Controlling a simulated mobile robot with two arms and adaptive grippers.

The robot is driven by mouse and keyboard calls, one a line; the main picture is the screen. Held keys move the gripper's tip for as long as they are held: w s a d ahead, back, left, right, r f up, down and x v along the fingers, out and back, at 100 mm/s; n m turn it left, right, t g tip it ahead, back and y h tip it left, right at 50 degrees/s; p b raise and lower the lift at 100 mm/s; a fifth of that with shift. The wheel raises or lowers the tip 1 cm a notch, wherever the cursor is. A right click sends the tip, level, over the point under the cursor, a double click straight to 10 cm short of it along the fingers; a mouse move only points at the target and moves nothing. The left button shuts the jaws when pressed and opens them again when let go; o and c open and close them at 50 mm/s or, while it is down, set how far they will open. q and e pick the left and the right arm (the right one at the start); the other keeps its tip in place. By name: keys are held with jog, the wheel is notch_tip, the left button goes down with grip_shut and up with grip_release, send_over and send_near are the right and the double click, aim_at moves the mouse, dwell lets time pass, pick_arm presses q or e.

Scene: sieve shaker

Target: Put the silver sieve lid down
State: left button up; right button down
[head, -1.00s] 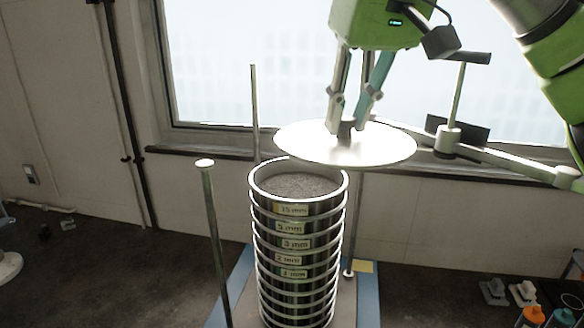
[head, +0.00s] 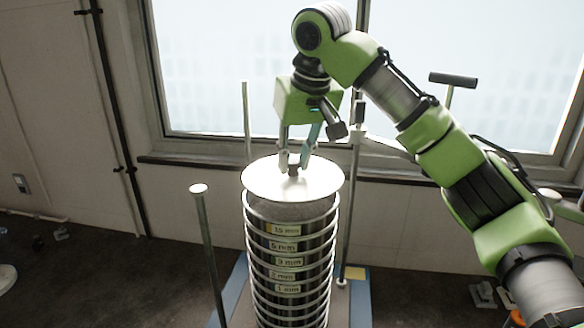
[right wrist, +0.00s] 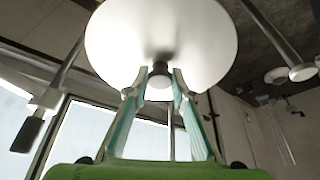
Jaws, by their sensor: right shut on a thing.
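The silver sieve lid (head: 268,183) is a round bright disc with a small knob in its middle. It is directly over the top of the sieve stack (head: 288,245), nearly level; I cannot tell whether it touches the rim. My right gripper (head: 293,168) is shut on the lid's knob from above. In the right wrist view the lid (right wrist: 160,35) fills the upper middle, and the gripper fingers (right wrist: 160,82) close around its knob. The stack has several labelled rings, with 15 mm at the top. My left gripper is not in view.
A metal rod (head: 208,250) stands left of the stack, another (head: 247,120) behind it, and one (head: 350,200) to the right. The stack stands on a blue-edged base (head: 361,300). A window (head: 215,70) is behind.

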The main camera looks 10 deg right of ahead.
aim_at(294, 168)
jog(key=shift+w+f, duration=0.25)
jog(key=shift+f, duration=0.05)
jog(key=x, duration=0.1)
jog(key=p+x, duration=0.1)
jog(key=x, duration=0.1)
jog(key=shift+s+a+f, duration=0.1)
jog(key=shift+s+f, duration=0.15)
jog(key=shift+f, duration=0.1)
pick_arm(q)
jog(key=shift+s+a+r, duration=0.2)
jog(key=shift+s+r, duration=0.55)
pick_arm(e)
jog(key=shift+f, duration=0.1)
jog(key=shift+s+f, duration=0.1)
jog(key=c, duration=1.8)
grip_release()
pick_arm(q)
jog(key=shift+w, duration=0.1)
pick_arm(e)
jog(key=shift+o, duration=0.2)
